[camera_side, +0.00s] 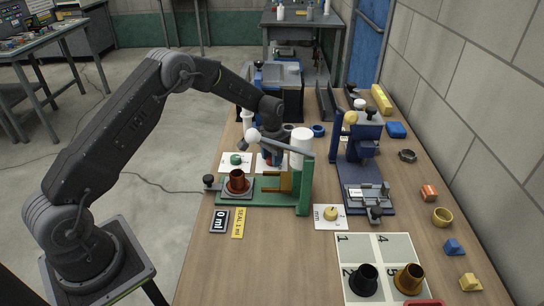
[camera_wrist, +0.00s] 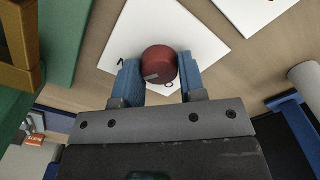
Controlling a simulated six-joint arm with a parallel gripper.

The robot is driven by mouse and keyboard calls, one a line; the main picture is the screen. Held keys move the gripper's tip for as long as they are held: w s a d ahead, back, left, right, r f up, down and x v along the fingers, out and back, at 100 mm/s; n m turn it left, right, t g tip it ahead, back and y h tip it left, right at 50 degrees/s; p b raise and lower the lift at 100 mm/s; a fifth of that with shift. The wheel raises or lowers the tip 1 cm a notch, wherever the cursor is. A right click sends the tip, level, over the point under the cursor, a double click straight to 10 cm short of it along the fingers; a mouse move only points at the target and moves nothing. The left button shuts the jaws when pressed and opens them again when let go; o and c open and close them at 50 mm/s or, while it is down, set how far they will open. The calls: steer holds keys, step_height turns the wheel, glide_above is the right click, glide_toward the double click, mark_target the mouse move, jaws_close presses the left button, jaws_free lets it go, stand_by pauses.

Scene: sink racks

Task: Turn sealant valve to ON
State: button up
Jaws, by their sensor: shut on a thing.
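A round dark-red knob (camera_wrist: 160,62) sits on a white plate (camera_wrist: 190,28) in the wrist view. A short pale mark shows on its lower left. Parts of dark letters show on the plate beside the knob, but I cannot read the whole label. My gripper (camera_wrist: 159,70) is shut on the knob, with one blue finger on each side. In the side view my gripper (camera_side: 270,152) is lowered behind the green fixture, and the knob is mostly hidden there. A green knob (camera_side: 237,160) on another white plate stands to the left.
A green fixture (camera_side: 304,199) with a brown cup (camera_side: 238,181) and a white cylinder (camera_side: 301,146) stand close to my gripper. A blue press (camera_side: 365,190) is to the right. A yellow knob (camera_side: 330,212) and a numbered mat (camera_side: 395,254) lie nearer the front.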

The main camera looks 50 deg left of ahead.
steer(key=shift+m, duration=0.6)
steer(key=o, duration=0.9)
steer(key=shift+r, duration=0.15)
step_height(320, 180, up, 14)
steer(key=shift+f, duration=0.2)
